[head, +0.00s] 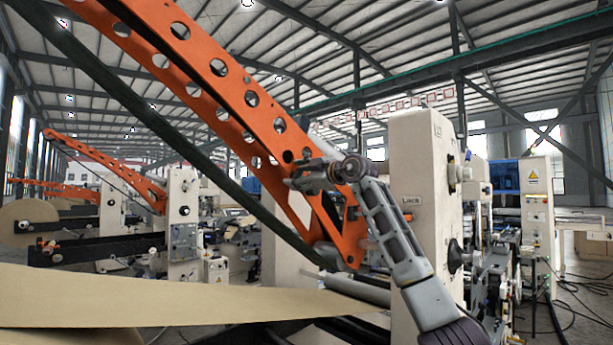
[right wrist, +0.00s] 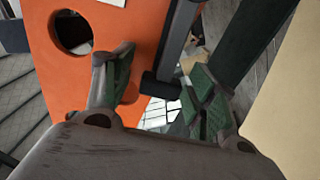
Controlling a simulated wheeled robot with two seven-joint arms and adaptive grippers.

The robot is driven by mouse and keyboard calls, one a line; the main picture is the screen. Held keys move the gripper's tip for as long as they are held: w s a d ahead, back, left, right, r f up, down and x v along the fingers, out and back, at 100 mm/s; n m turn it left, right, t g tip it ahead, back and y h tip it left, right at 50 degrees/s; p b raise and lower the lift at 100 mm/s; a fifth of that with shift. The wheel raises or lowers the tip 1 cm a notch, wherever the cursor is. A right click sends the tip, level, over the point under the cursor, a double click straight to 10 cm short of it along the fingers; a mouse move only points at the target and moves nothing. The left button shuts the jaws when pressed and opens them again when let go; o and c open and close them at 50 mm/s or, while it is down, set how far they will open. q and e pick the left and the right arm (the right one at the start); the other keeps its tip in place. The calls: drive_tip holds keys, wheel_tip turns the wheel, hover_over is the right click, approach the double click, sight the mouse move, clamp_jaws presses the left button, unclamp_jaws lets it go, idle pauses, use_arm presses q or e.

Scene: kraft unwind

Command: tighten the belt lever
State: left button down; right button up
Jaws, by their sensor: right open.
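A dark grey bar (right wrist: 180,32) with a cylindrical end (right wrist: 161,86) shows in the right wrist view and looks like the belt lever. It lies against or just off an orange perforated arm (right wrist: 60,85). My right gripper (right wrist: 165,80) is open, its green-padded fingers either side of the bar's end with gaps; I cannot tell the depth between them. In the head view my right gripper (head: 300,174) is at the lower part of the orange arm (head: 205,75), and the lever cannot be made out there. My left gripper is not in view.
A dark belt (head: 160,125) runs diagonally down beside the orange arm. A kraft paper web (head: 150,300) spans the lower left. A cream machine column (head: 427,190) stands right behind my right arm. Similar machines (head: 185,225) stand farther left.

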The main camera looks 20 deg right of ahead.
drive_tip(key=v, duration=1.2)
idle(0.4)
idle(0.4)
